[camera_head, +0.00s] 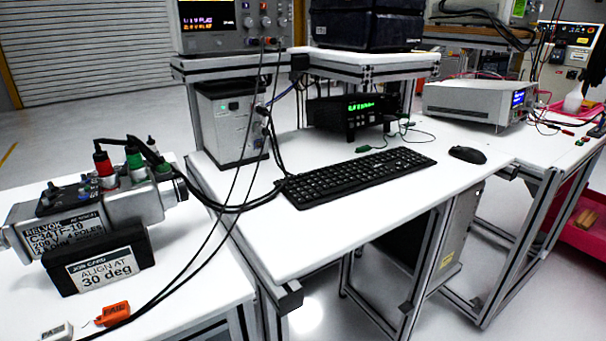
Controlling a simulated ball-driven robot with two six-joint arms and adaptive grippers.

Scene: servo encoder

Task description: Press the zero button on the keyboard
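The black keyboard (356,176) lies on the white bench in the middle of the view, long side slanting up to the right. Its keys are too small to read, so I cannot tell the zero button apart from the others; a block of keys fills its right end. Neither my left gripper nor my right gripper is in view. Nothing touches or covers the keyboard keys.
A black mouse (467,154) lies right of the keyboard. Behind it stand a grey box (228,122) and a black green-display instrument (349,113). Black cables hang left of the keyboard. A servo unit (129,197) sits left. The white bench (270,238) is clear in front.

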